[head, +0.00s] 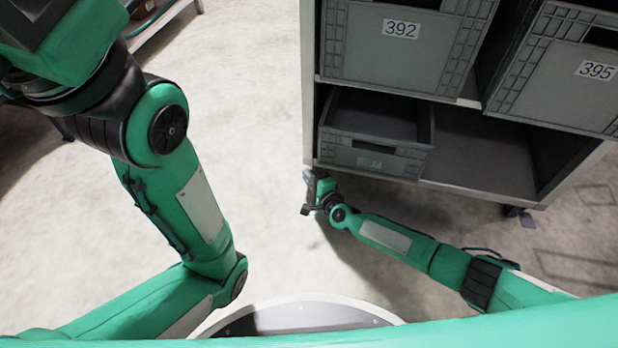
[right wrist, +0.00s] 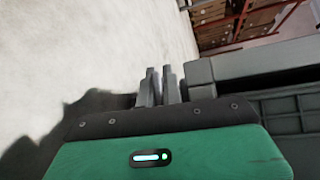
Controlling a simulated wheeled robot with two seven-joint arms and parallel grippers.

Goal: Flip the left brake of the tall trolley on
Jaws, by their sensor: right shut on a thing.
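The tall trolley (head: 311,100) stands at the right of the head view, with grey crates on its shelves. Its lower left corner shows at the middle of that view. My right gripper (head: 311,194) is low at this corner, where the left brake sits, and is shut on the brake. The brake itself is mostly hidden by the gripper. In the right wrist view the gripper's two fingers (right wrist: 160,86) stand close together, just left of a grey trolley part (right wrist: 203,75). What lies between the fingertips does not show there. My left arm is at the left of the head view; its gripper is out of the frame.
Crates labelled 392 (head: 400,45) and 395 (head: 570,85) sit on the upper shelf, and an open crate (head: 372,155) on the lower one. Another caster (head: 513,210) shows under the trolley's right side. The pale floor (head: 260,70) left of the trolley is clear.

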